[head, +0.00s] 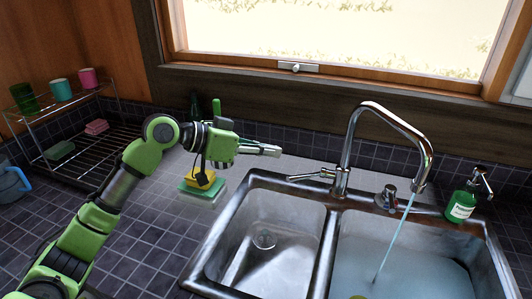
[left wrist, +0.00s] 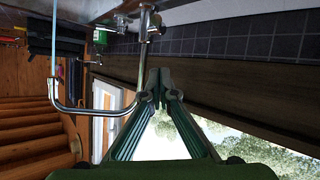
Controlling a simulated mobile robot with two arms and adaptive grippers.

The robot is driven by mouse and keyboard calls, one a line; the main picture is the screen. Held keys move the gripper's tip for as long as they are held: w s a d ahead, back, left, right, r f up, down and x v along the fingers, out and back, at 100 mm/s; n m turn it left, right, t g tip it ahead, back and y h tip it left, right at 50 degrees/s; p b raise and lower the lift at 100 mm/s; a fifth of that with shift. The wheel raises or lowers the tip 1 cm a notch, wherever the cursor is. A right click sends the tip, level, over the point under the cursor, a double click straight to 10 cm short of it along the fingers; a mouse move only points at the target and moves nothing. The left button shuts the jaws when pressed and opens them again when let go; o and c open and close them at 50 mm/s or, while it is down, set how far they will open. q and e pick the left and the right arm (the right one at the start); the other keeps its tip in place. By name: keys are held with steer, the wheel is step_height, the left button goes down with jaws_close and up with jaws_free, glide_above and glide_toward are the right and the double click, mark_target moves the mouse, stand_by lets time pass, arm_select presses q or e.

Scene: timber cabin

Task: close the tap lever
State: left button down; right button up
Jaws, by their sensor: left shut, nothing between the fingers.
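The chrome tap (head: 352,140) stands behind the sink, with its tall spout arching to the right over the right basin. A stream of water (head: 393,240) runs from the spout. The tap lever (head: 308,177) points left from the tap's base. My left gripper (head: 277,151) is shut and empty, to the left of the tap and apart from the lever in the head view. In the left wrist view the shut fingertips (left wrist: 158,76) are in the middle, and the tap spout (left wrist: 88,111) shows upside down at the left. My right gripper is in neither view.
The left basin (head: 262,240) is empty; the right basin (head: 410,265) holds water. A green soap bottle (head: 461,205) stands right of the tap. A yellow and green sponge (head: 203,183) lies under my left arm. A wire rack (head: 90,150) with cups stands left.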

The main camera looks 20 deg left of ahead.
mark_target(306, 176)
arm_select(q)
steer(key=w+d+f, duration=0.1)
steer(key=f, duration=0.1)
steer(key=w+d+f+p, duration=0.1)
steer(key=d, duration=0.1)
steer(key=w+d+f, duration=0.1)
steer(key=f, duration=0.1)
steer(key=shift+d+f+p, duration=0.15)
steer(key=shift+f+p, duration=0.2)
steer(key=shift+s+f, duration=0.1)
steer(key=shift+f, duration=0.25)
